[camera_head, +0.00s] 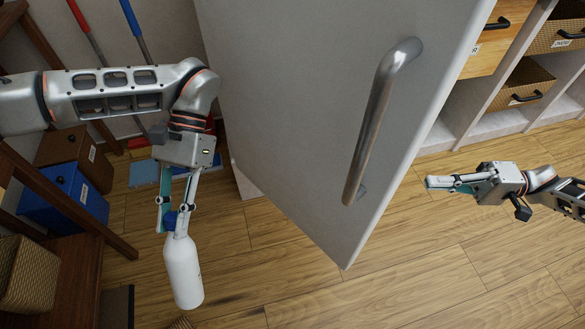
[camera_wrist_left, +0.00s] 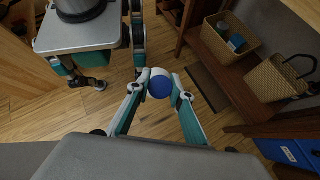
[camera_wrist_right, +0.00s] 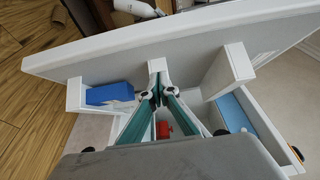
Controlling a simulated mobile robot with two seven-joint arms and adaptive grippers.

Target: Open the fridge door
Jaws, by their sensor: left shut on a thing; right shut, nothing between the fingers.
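The pale grey fridge door (camera_head: 300,110) fills the middle of the head view, angled out from the wall, with a long silver handle (camera_head: 372,125) on its face. My left gripper (camera_head: 174,226) is left of the door, shut on the blue cap of a white bottle (camera_head: 183,272). The blue cap (camera_wrist_left: 160,87) sits between the fingertips in the left wrist view. My right gripper (camera_head: 432,183) is right of the door's free edge, shut and empty, apart from the handle. In the right wrist view its fingertips (camera_wrist_right: 157,92) are near white partitions beside the door's edge (camera_wrist_right: 160,40).
A wooden rack with blue and brown boxes (camera_head: 75,160) stands at the left. White shelves with baskets (camera_head: 522,85) are at the upper right. A blue block (camera_wrist_right: 110,93) and a red thing (camera_wrist_right: 163,130) show near the partitions. The wooden floor at the front right is clear.

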